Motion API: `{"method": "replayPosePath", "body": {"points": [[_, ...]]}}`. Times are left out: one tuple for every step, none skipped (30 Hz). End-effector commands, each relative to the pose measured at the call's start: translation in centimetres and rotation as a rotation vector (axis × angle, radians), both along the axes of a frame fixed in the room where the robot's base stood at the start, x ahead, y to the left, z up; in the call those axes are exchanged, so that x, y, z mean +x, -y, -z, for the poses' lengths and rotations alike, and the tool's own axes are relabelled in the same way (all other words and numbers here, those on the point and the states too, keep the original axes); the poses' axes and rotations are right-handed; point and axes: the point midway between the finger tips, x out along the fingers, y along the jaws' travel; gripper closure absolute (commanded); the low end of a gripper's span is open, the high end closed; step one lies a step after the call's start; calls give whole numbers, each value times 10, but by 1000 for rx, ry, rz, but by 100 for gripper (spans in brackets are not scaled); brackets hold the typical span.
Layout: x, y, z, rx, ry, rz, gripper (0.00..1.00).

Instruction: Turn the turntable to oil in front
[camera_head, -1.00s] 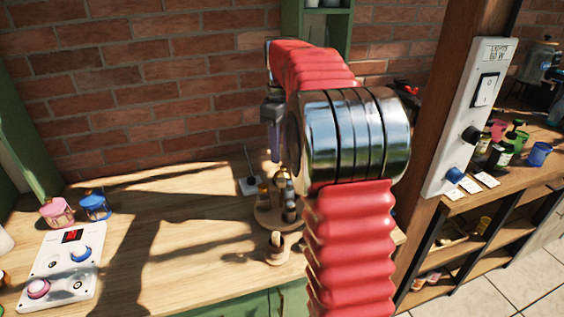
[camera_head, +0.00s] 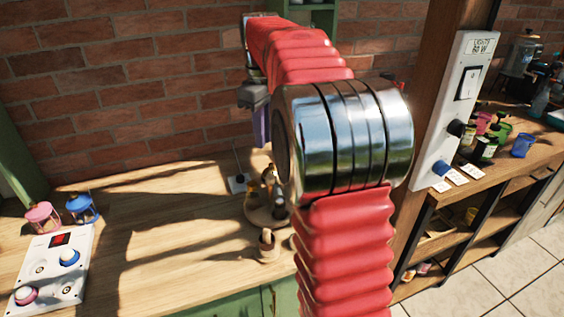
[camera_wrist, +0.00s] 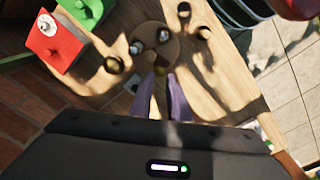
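The turntable (camera_head: 255,216) is a round wooden disc on the table, partly hidden by my arm in the head view. Several small bottles stand on it, including an amber one (camera_head: 253,193) and a dark one (camera_head: 279,207). I cannot tell which is the oil. The turntable also shows from above in the wrist view (camera_wrist: 152,30), beyond my fingers. My gripper (camera_wrist: 161,80) has two purple fingers, apart, with no thing clearly held between them. In the head view my gripper (camera_head: 261,143) hangs above the back of the turntable, apparently clear of it.
A small wooden cup (camera_head: 267,247) stands at the turntable's front. A white socket (camera_head: 238,184) with a cable is behind it. A white control panel (camera_head: 52,268) and pink and blue lanterns (camera_head: 82,209) are left. The wrist view shows red (camera_wrist: 50,45) and green boxes (camera_wrist: 88,12).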

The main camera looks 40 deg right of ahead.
Motion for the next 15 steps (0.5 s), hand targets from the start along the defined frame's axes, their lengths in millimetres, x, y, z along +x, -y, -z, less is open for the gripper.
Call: {"method": "replayPosePath", "body": {"points": [[-6, -11, -5, -5, 15, 9, 88], [-10, -17, -7, -7, 22, 16, 90], [-15, -25, -8, -10, 34, 27, 93], [-18, -31, -10, -13, 44, 36, 95], [-23, -38, -12, -14, 54, 45, 97], [-28, -46, -13, -16, 67, 58, 100], [-33, -52, -14, -17, 76, 66, 100], [-37, -57, -15, -18, 85, 77, 100], [-43, -65, -16, -19, 98, 88, 100], [-48, -71, -16, -20, 107, 96, 100], [-53, -77, -16, -20, 118, 106, 100], [-59, -84, -16, -20, 129, 118, 100], [-64, -89, -16, -20, 141, 127, 100], [-69, -95, -16, -20, 151, 135, 100], [-76, -102, -15, -19, 164, 146, 100]]}}
